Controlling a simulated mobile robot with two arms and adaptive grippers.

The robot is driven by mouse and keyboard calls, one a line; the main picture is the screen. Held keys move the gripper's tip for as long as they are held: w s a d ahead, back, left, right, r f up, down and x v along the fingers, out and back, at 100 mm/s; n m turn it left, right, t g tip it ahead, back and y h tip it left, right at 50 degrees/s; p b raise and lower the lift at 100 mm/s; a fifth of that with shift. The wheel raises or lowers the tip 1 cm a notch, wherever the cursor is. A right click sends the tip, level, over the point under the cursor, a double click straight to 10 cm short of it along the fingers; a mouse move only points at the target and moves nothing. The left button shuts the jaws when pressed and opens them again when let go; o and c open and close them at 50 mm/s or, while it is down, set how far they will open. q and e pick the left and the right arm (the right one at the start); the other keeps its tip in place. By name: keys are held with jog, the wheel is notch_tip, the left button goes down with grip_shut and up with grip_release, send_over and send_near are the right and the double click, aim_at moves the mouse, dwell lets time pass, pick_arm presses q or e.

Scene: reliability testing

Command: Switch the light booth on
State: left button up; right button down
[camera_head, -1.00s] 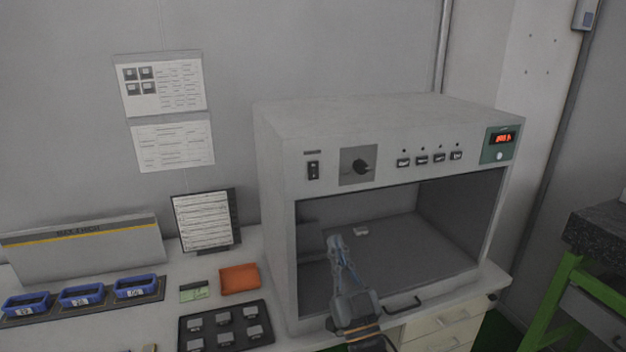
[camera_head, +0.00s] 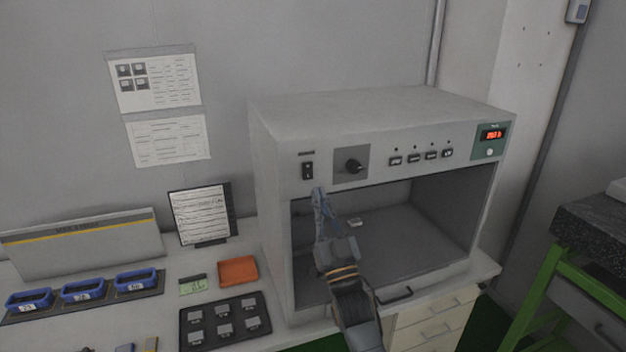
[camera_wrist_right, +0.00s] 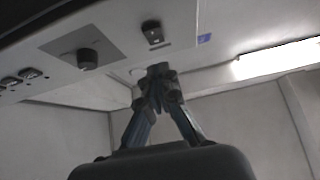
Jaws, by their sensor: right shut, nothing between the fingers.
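The light booth (camera_head: 390,107) is a grey box with an open front, standing on the bench. Its black rocker switch (camera_head: 308,171) is at the left of the upper front panel; it also shows in the right wrist view (camera_wrist_right: 153,33). A black knob (camera_head: 353,166) sits right of the switch and also shows in the right wrist view (camera_wrist_right: 87,59). My right gripper (camera_head: 319,190) is shut and empty, pointing up just below the switch and apart from it as far as I can tell. The booth's inside is dark. My left gripper is not in view.
Several push buttons (camera_head: 430,155) and a lit red display (camera_head: 492,135) are on the panel. A small pale block (camera_head: 355,222) lies inside the booth. Left of it are an orange tray (camera_head: 238,271), a black sample tray (camera_head: 184,333) and a document stand (camera_head: 201,217).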

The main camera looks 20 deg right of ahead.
aim_at(308, 177)
jog(key=shift+w+a+p, duration=0.1)
jog(key=shift+w+p, duration=0.5)
jog(key=shift+w, duration=1.75)
jog(key=f+b, duration=0.1)
jog(key=b, duration=0.3)
jog(key=shift+w+t, duration=0.25)
jog(key=shift+t, duration=0.05)
jog(key=shift+w+r, duration=0.15)
jog(key=shift+r, duration=0.3)
jog(key=shift+w+f, duration=0.1)
